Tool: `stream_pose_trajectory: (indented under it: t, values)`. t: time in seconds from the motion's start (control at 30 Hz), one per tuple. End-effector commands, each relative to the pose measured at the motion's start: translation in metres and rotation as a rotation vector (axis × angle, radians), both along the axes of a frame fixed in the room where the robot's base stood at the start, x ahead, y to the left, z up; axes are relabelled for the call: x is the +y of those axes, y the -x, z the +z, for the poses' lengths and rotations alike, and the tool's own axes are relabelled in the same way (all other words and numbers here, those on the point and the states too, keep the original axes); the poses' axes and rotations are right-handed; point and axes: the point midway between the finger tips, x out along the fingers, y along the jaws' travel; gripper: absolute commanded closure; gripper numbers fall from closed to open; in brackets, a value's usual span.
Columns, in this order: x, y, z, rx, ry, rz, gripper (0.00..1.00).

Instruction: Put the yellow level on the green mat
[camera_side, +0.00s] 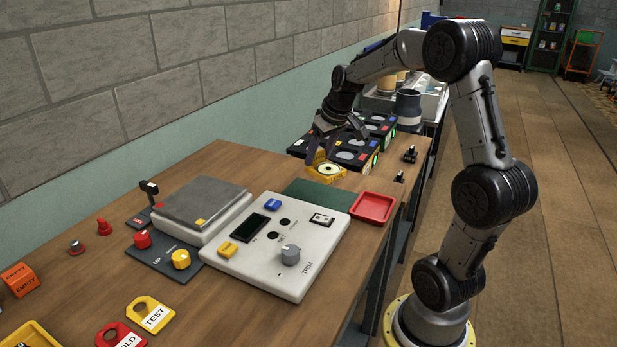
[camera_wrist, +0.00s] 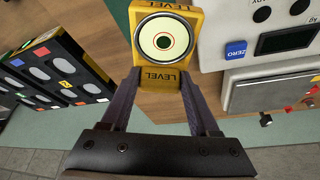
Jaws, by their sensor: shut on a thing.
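The yellow level (camera_side: 327,171) has a round white dial with a dark ring and the word LEVEL on it. My gripper (camera_side: 320,157) is shut on it, with one finger on each side of its lower part in the wrist view (camera_wrist: 178,82). The green mat (camera_side: 318,193) lies flat on the table, between the white panel and the black boxes in the side view. The level shows just beyond the mat's far edge. I cannot tell how high it is above the table. The mat looks bare.
A red tray (camera_side: 373,208) stands right of the mat. The white panel (camera_side: 280,245) with knobs and buttons is in front of it, and a scale (camera_side: 200,205) stands left. Black boxes (camera_side: 352,155) with grey ovals stand behind the level. Small black parts (camera_side: 410,155) stand at the right edge.

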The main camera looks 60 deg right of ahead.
Motion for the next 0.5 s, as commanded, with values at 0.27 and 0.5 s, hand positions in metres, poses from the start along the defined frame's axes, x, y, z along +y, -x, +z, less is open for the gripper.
stream_pose_trajectory:
  t: [0.27, 0.5]
  values:
    - [-0.026, -0.038, -0.043, 0.001, -0.001, 0.000, 0.97]
    - [-0.034, -0.049, -0.058, -0.001, 0.000, 0.001, 0.97]
